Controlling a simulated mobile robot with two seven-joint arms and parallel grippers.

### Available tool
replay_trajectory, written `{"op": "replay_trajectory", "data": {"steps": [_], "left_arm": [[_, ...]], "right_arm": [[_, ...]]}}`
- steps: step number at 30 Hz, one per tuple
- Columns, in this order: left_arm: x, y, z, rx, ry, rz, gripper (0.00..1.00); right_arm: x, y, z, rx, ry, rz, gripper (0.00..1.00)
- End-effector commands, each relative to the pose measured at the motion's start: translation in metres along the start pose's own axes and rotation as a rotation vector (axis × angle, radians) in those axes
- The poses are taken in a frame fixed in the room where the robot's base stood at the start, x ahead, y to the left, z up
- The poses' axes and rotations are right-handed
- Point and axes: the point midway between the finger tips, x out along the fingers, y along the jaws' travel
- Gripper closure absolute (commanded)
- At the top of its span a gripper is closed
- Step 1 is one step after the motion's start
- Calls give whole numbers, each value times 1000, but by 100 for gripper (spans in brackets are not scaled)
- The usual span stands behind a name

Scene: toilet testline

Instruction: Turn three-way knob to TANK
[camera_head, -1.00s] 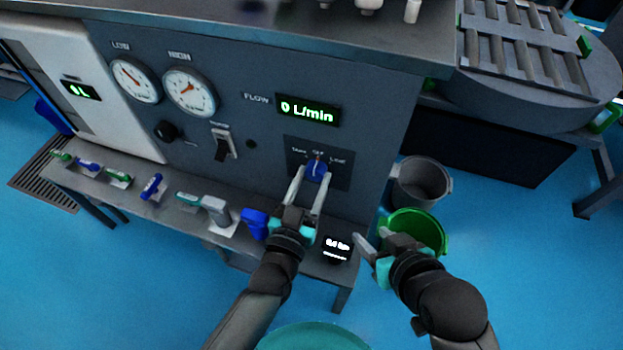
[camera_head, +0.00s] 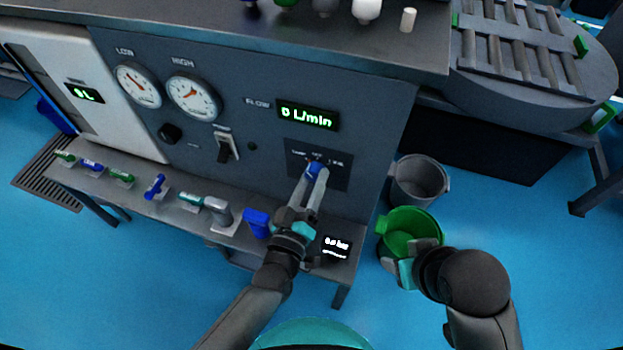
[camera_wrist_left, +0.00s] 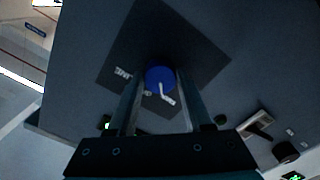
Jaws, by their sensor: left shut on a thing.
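The three-way knob (camera_head: 315,169) is blue and sits on a dark square plate (camera_head: 335,177) on the grey panel. Small white labels lie above it, blurred now. In the left wrist view the blue knob (camera_wrist_left: 160,79) sits between the fingers, with a white pointer mark on its face. My left gripper (camera_head: 314,173) is shut on the knob, one finger on each side. My right gripper (camera_head: 392,268) hangs in front of the green bucket, turned away, so its fingers are mostly hidden.
The flow display (camera_head: 307,115) reads 0 L/min. Two gauges (camera_head: 194,96) and a switch (camera_head: 227,147) are left of the knob. A bench (camera_head: 130,190) with several fittings runs below. A green bucket (camera_head: 411,226) and a grey bin (camera_head: 420,178) stand on the floor at right.

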Motion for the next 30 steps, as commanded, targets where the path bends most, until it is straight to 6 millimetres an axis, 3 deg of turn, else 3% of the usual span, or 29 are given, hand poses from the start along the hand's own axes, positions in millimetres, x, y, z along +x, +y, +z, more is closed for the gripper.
{"op": "replay_trajectory", "data": {"steps": [10,27,28,30], "left_arm": [[-1,-1,0,-156,-1,-2,100],[-1,-1,1,-191,-2,-2,100],[-1,-1,1,-191,-2,-2,49],[-1,0,1,-190,-2,-2,41]], "right_arm": [[4,0,1,0,-4,-1,50],[5,0,0,0,-3,-1,50],[5,0,0,0,-3,-1,50],[5,0,1,0,-4,-1,50]]}}
